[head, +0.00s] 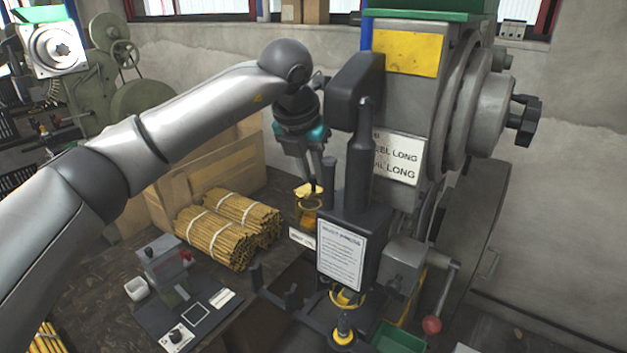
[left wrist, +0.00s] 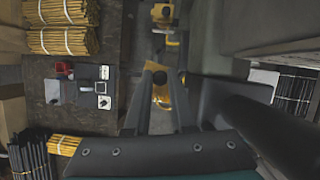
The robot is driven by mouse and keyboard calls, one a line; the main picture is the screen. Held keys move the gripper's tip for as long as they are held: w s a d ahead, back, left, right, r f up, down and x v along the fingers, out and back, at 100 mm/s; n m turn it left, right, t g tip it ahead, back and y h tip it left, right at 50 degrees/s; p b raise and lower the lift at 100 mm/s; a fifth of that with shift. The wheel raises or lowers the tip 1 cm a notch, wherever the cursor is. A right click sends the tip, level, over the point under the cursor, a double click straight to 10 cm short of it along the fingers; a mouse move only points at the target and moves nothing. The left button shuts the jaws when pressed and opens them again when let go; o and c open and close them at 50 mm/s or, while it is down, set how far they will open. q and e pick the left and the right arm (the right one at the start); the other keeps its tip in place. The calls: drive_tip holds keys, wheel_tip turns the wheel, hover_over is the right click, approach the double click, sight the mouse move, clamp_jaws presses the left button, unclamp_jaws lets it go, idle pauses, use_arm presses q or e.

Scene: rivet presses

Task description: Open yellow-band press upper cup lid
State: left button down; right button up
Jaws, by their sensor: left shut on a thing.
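The press with the yellow band (head: 408,53) stands right of centre in the head view. Its upper cup (head: 308,212) is a small amber cup on the press's left side. The yellow upper cup lid (head: 307,190) shows at the cup's top and looks tilted. My left gripper (head: 314,187) reaches down from above and is shut on the lid. In the left wrist view, the yellow lid (left wrist: 161,94) shows between the fingers of my left gripper (left wrist: 164,72). The fingers hide part of the lid and cup. My right gripper is not in view.
Dark press posts (head: 358,165) and a printed sign (head: 341,258) stand close right of the cup. Tied bundles of yellow rods (head: 228,230) lie left on the dark table. A lower yellow-ringed part (head: 345,298) and a red-knobbed lever (head: 432,324) are below.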

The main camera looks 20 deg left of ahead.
use_arm(q)
drive_tip(key=shift+w+a+n+y+b, duration=0.15)
drive_tip(key=shift+n+y+b, duration=0.2)
drive_tip(key=shift+n, duration=0.45)
drive_tip(key=shift+w+a+n+y+b, duration=0.15)
drive_tip(key=shift+n+y+b, duration=0.15)
drive_tip(key=shift+n, duration=0.5)
drive_tip(key=c, duration=0.8)
unclamp_jaws()
drive_tip(key=shift+o, duration=0.2)
drive_tip(key=b+v, duration=0.1)
drive_tip(key=v, duration=1.4)
drive_tip(key=shift+r, duration=0.2)
